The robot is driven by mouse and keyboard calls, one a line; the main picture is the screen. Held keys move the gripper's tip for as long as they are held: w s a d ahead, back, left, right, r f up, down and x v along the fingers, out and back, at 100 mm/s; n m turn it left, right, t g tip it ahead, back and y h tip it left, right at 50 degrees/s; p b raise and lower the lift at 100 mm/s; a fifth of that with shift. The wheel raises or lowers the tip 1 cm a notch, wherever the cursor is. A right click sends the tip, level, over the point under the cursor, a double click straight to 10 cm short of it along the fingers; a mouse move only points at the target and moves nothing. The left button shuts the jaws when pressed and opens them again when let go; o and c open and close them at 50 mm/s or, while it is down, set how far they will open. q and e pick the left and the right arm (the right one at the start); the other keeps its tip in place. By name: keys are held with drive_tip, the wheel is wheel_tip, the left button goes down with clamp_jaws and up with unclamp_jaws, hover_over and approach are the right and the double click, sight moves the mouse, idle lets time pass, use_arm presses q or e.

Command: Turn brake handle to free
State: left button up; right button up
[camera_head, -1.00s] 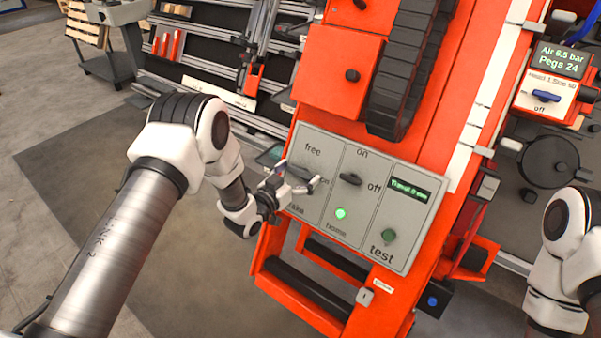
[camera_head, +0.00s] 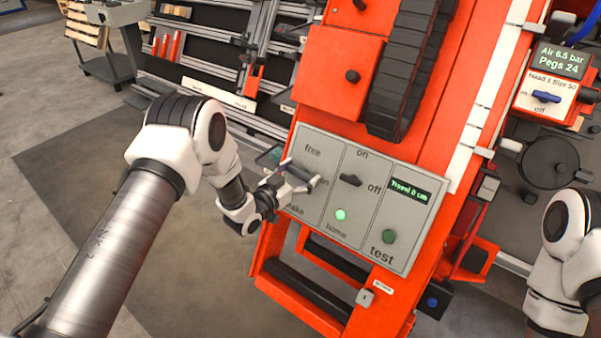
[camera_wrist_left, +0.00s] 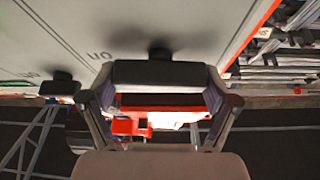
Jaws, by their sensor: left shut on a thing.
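The grey control panel (camera_head: 345,220) is on the orange gantry, with "free" at the upper left and a partly covered brake label at the lower left. My left gripper (camera_head: 303,178) is at the panel's left section, between these two labels. In the left wrist view the dark brake handle (camera_wrist_left: 158,74) lies across between the fingertips, in front of its round base. The gripper is shut on it. In the head view the gripper mostly hides the handle, so its exact angle is unclear. My right arm shows at the right edge; its gripper is out of view.
Close right of the gripper are a black on/off knob (camera_head: 350,180), a lit green home lamp (camera_head: 341,214) and a green test button (camera_head: 389,236). An orange box with a black knob (camera_head: 352,76) juts out above the panel. An orange frame lies below.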

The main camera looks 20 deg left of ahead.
use_arm(q)
drive_tip(key=m+h, duration=0.1)
drive_tip(key=m, duration=0.1)
drive_tip(key=m+g+h, duration=0.1)
drive_tip(key=m, duration=0.2)
drive_tip(key=shift+g, duration=0.3)
drive_tip(key=m+g+h, duration=0.1)
drive_tip(key=m, duration=0.2)
drive_tip(key=m+g, duration=0.1)
drive_tip(key=m, duration=0.2)
drive_tip(key=shift+d+g+h, duration=0.1)
drive_tip(key=shift+g+h, duration=0.2)
drive_tip(key=shift+h, duration=0.1)
drive_tip(key=m+g+p, duration=0.1)
drive_tip(key=m+g, duration=0.1)
drive_tip(key=m, duration=0.3)
drive_tip(key=shift+s, duration=0.1)
drive_tip(key=shift+d+f+m+g+y+p, duration=0.15)
drive_tip(key=shift+m+g+p, duration=0.3)
drive_tip(key=shift+m, duration=0.55)
drive_tip(key=shift+a+m+g+y+p, duration=0.2)
drive_tip(key=shift+m+g, duration=0.35)
drive_tip(key=shift+m, duration=0.45)
drive_tip(key=shift+s, duration=0.1)
drive_tip(key=o, duration=0.9)
drive_tip(key=v, duration=1.1)
drive_tip(key=shift+s+a, duration=0.2)
drive_tip(key=shift+a, duration=0.05)
